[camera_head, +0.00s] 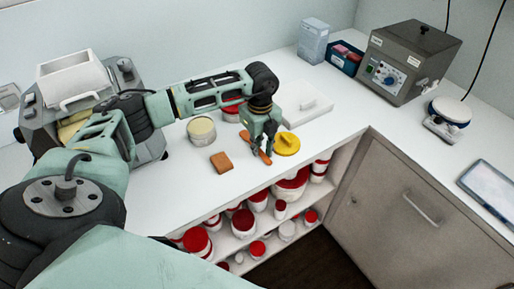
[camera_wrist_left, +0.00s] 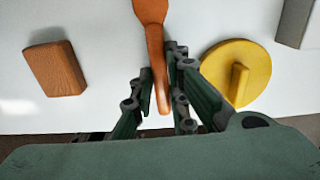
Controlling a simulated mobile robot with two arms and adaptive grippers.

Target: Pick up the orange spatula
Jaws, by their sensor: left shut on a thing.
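The orange spatula (camera_wrist_left: 155,45) shows in the left wrist view at the top middle, with its handle between the fingers of my left gripper (camera_wrist_left: 161,100). The gripper is shut on the handle. In the head view my left gripper (camera_head: 262,151) points down near the front edge of the white counter, and part of the orange spatula (camera_head: 264,157) shows at its fingertips. I cannot tell whether the spatula touches the counter. My right gripper is in neither view.
A brown block (camera_head: 222,163) lies left of the gripper and a yellow disc with a handle (camera_head: 286,144) lies close on its right. A tub (camera_head: 201,131) stands behind the block. Shelves with several red-lidded jars (camera_head: 243,220) are below the counter (camera_head: 185,197). A grey machine (camera_head: 405,62) stands back right.

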